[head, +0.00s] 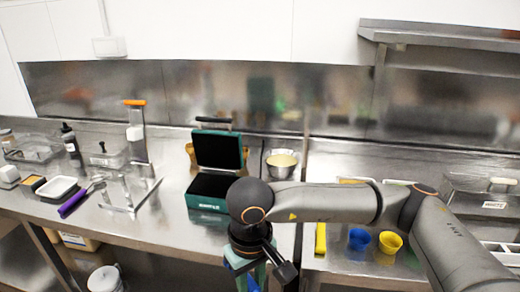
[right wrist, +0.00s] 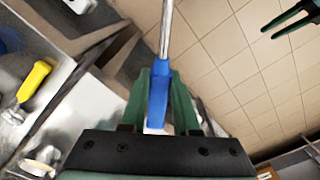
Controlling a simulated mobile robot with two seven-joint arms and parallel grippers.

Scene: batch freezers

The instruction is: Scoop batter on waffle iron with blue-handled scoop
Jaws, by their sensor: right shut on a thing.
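The teal waffle iron (head: 208,188) stands open on the steel counter, its lid (head: 218,150) raised. A metal bowl (head: 279,170) of pale batter (head: 283,160) sits just right of it. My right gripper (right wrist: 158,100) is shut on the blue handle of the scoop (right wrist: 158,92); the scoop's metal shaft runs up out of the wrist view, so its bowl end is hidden. In the head view my right gripper (head: 246,275) is low, in front of the counter edge, below the waffle iron. My left gripper (right wrist: 288,20) shows at the wrist view's top right, its fingers apart and empty.
Blue (head: 358,239) and yellow (head: 390,242) cups stand at the right front. A purple-handled tool (head: 74,202) and a clear dispenser stand (head: 128,190) are on the left. A steel shelf (head: 440,35) hangs at upper right. Tiled floor (right wrist: 235,60) lies below.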

